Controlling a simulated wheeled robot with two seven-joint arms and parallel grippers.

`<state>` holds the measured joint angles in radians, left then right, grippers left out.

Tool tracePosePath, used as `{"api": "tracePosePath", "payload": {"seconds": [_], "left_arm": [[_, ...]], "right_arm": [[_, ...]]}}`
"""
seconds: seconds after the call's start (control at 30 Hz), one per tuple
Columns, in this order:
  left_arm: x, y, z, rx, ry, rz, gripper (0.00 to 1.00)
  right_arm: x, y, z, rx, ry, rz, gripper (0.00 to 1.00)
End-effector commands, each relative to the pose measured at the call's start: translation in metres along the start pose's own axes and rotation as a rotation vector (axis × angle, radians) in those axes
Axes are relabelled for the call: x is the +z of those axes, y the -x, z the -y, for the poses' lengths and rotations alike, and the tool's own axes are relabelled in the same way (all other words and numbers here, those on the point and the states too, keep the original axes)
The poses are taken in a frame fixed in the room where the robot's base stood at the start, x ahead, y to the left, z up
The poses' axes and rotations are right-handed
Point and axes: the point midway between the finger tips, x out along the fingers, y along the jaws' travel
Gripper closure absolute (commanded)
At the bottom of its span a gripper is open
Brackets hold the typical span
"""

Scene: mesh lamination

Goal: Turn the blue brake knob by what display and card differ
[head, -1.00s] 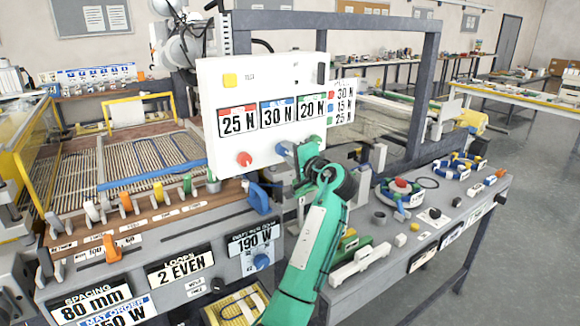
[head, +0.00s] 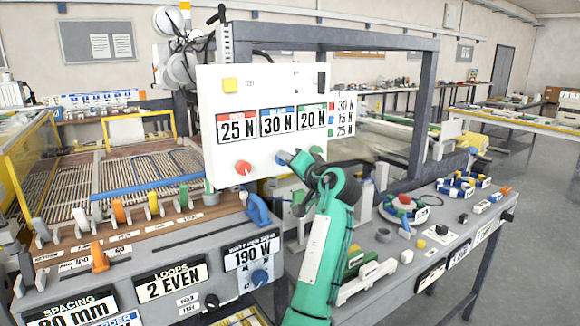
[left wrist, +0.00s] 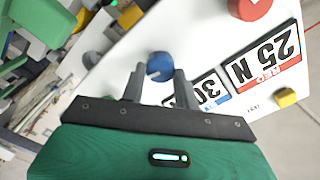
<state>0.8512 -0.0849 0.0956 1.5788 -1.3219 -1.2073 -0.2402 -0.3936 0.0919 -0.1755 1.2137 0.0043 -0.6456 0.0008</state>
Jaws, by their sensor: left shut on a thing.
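The white brake panel (head: 215,150) has displays reading red 25 N (head: 237,126), blue 30 N (head: 278,122) and green 20 N (head: 311,118). The card (head: 343,118) at its right reads red 30 N, blue 15 N, green 25 N. My left gripper (head: 290,158) is shut on the blue brake knob (head: 283,156) at the panel's lower edge. In the left wrist view the blue knob (left wrist: 160,66) sits between the two fingers. My right gripper is out of view.
A grey front console carries a 190 W display (head: 251,254) with another blue knob (head: 260,277) below it. Coloured levers stand along the brown rail. A grey side bench (head: 440,235) at right holds small parts. A dark frame rises behind the panel.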

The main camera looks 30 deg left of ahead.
Motion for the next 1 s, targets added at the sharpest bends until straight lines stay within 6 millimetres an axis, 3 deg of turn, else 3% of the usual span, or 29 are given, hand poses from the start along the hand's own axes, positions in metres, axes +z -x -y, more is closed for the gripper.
{"api": "tracePosePath", "payload": {"seconds": [0.47,0.5,0.6,1.0], "left_arm": [[0.0016,0.0,-0.0021,0.003,0.008,0.004,0.92],[0.0017,0.0,-0.0021,0.003,0.008,0.005,0.67],[0.0015,0.0,-0.0019,0.003,0.008,0.004,0.47],[0.0007,0.0078,-0.0016,0.002,0.01,0.0,0.47]], "right_arm": [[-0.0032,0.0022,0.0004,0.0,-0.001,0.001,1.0],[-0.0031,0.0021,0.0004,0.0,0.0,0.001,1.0],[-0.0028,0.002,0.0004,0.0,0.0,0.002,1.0],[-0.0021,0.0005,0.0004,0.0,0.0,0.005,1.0]]}}
